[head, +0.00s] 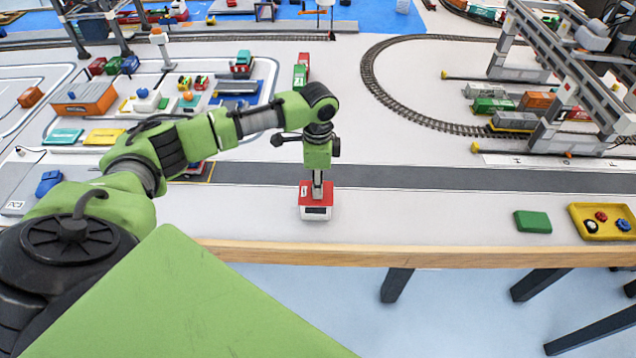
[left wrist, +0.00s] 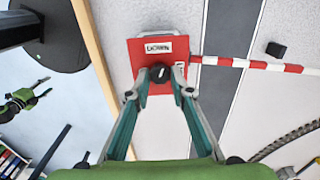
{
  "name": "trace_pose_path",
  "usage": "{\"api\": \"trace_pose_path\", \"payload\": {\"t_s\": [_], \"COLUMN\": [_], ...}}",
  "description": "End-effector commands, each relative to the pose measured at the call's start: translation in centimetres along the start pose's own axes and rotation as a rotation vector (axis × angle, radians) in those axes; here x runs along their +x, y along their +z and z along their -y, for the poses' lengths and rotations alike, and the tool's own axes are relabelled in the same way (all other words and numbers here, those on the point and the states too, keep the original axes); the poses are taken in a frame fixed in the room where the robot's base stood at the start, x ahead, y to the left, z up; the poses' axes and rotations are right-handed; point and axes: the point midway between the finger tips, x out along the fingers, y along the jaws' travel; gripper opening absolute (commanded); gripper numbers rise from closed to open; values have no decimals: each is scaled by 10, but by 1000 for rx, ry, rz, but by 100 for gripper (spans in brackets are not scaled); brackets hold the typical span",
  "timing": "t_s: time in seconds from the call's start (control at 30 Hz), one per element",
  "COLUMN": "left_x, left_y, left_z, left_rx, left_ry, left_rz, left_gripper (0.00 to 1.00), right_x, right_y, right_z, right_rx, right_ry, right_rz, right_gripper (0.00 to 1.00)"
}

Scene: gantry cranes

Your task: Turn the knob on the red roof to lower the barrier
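A small hut with a red roof (head: 306,188) and white walls stands at the near edge of the table. In the left wrist view the red roof (left wrist: 140,52) carries a "DOWN" label (left wrist: 159,48) and a round black knob (left wrist: 160,73) with a pale mark. My left gripper (head: 317,196) points straight down onto the roof. In the left wrist view its fingertips (left wrist: 161,76) are closed in on both sides of the knob. The red-and-white barrier arm (left wrist: 255,65) stretches from the hut over the dark road; its tilt is hard to tell. My right gripper is not seen.
A green block (head: 533,221) and a yellow tray (head: 577,226) lie to the right along the wooden table edge (head: 420,258). A grey road (head: 430,178) runs behind the hut. A curved track (head: 385,95) and a gantry crane (head: 570,70) stand further back.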

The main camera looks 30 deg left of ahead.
Motion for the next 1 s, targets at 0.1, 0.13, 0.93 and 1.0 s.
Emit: {"api": "trace_pose_path", "payload": {"t_s": [0.1, 0.13, 0.93, 1.0], "left_x": [0, 0, -1, -1], "left_y": [0, 0, 0, 0], "left_z": [0, 0, 2, 3], "left_rx": [0, 0, -400, -400], "left_ry": [0, 0, 0, 0], "left_rz": [0, 0, -2, -2], "left_gripper": [0, 0, 0, 0], "right_x": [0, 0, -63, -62], "right_y": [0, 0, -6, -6], "right_z": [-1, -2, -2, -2], "right_rx": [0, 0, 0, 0], "right_ry": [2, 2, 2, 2], "right_rz": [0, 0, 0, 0], "right_gripper": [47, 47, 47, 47]}}
